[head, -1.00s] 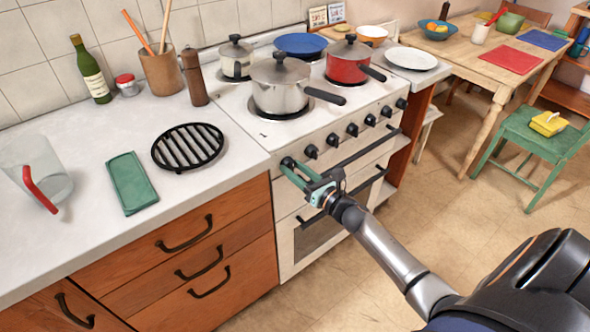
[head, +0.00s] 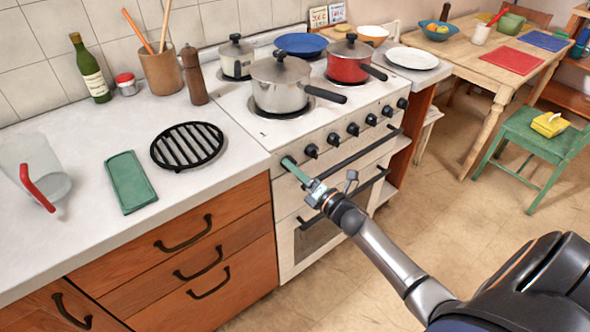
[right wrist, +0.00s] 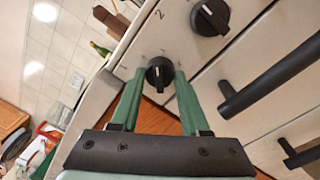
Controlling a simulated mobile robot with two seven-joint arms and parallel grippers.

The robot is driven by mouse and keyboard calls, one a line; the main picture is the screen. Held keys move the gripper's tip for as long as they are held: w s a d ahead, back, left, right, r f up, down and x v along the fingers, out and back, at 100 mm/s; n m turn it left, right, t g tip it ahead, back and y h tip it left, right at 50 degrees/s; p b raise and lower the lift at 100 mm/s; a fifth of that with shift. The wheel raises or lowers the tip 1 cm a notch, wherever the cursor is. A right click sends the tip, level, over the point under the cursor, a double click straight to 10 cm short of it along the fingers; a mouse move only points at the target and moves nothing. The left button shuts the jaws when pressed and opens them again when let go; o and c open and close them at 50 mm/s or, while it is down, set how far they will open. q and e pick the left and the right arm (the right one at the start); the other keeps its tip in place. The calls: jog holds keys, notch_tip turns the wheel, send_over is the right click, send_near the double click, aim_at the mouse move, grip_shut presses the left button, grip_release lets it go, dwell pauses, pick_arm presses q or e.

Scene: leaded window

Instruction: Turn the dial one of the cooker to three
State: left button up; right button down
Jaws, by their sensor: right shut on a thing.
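The white cooker (head: 330,192) has a row of black dials along its front. My right gripper (head: 287,164) has its green fingers shut on the leftmost dial, which they hide in the head view. In the right wrist view, this black dial (right wrist: 159,73) sits between the two fingertips of the gripper (right wrist: 160,80), with a white mark on its face. The small marks around it are too faint to read. The neighbouring dial (right wrist: 210,17) shows a "2" printed beside it. My left gripper is not in view.
A long black bar handle (head: 352,158) runs across the cooker front below the dials, right of my gripper. A steel pot (head: 279,90) and a red pot (head: 346,62) stand on top, handles pointing right. The floor in front is clear.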

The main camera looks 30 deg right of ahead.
jog(key=m+h+p, duration=0.1)
jog(key=m+p, duration=0.2)
jog(key=m, duration=1.1)
jog(key=m+p, duration=0.3)
jog(key=m, duration=1)
jog(key=shift+r+m+h, duration=0.15)
jog(key=shift+m+h, duration=0.25)
jog(key=shift+a, duration=0.1)
jog(key=shift+c, duration=2)
grip_release()
jog(key=shift+s, duration=0.15)
